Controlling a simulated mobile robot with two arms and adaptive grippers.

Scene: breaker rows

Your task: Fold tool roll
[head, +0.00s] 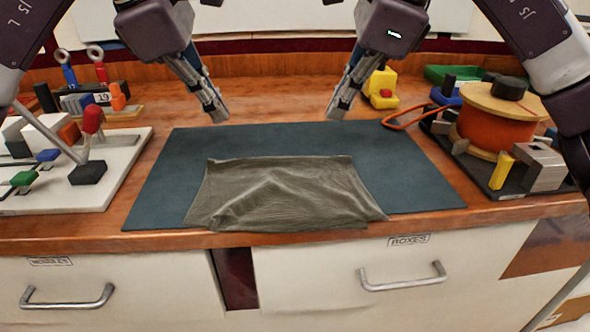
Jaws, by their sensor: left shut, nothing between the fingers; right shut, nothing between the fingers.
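The tool roll (285,195) is a grey-brown cloth lying on a dark blue-green mat (400,170) in the head view. Its near edge reaches the front edge of the mat and counter. A raised, wrinkled ridge shows in its middle, and its near corners spread wider than its far edge. My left gripper (217,116) is shut and empty above the far left part of the mat, beyond the cloth. My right gripper (338,113) is shut and empty above the far middle of the mat, also beyond the cloth. Neither touches the cloth.
A white board (115,170) with levers and coloured blocks stands at the left. At the right, an orange spool (497,118) and a metal block (541,165) sit on a dark tray. A yellow block (381,88) stands at the back. Bare mat lies around the cloth's sides and far edge.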

